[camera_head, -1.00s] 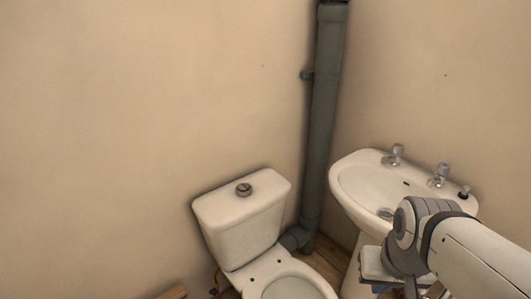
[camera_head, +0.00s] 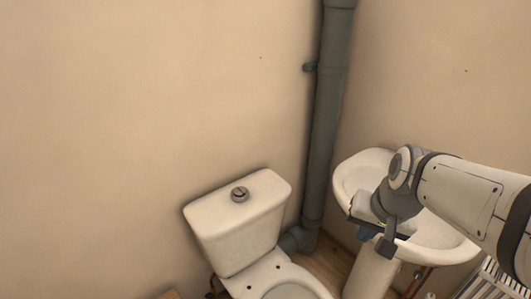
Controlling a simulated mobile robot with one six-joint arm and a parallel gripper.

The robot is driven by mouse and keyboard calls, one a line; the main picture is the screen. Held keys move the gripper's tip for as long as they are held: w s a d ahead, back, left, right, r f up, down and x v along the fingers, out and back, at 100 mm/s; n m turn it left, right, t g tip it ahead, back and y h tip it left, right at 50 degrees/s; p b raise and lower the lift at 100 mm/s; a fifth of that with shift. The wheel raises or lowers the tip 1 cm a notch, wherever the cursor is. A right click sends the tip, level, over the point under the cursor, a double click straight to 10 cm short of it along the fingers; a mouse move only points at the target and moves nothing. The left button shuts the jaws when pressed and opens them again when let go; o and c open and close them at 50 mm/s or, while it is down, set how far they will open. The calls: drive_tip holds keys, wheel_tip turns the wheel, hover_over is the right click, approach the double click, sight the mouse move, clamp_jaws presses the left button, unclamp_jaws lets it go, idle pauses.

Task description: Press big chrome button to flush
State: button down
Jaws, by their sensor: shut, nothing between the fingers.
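The big chrome button (camera_head: 240,194) is round and sits on top of the white toilet cistern (camera_head: 238,225), left of centre in the head view. Nothing covers it. My gripper (camera_head: 386,246) is shut and empty, pointing downward in front of the white sink. It is well to the right of the button and apart from it. My arm comes in from the right edge. The gripper's fingers are small and partly dark in this view.
The white sink (camera_head: 446,246) on its pedestal stands right of the toilet, partly hidden behind my arm. A grey vertical pipe (camera_head: 326,130) runs down the corner between them. The space above the cistern is clear. A striped object (camera_head: 490,284) is at the lower right.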

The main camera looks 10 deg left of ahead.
drive_tip(key=w+a+m+y, duration=0.3)
drive_tip(key=w+a+m, duration=0.1)
drive_tip(key=w+a, duration=0.85)
drive_tip(key=m+t+y+p, duration=0.1)
drive_tip(key=m+y, duration=0.2)
drive_tip(key=m, duration=0.6)
hover_over(240, 193)
wheel_tip(240, 193, down, 12)
drive_tip(key=r, duration=0.1)
drive_tip(key=shift+a+f, duration=0.1)
drive_tip(key=shift+f, duration=0.2)
wheel_tip(240, 193, down, 9)
drive_tip(key=b, duration=0.7)
drive_tip(key=shift+r, duration=0.1)
drive_tip(key=shift+b, duration=0.3)
drive_tip(key=shift+s+f+b, duration=0.1)
drive_tip(key=shift+f+b, duration=0.3)
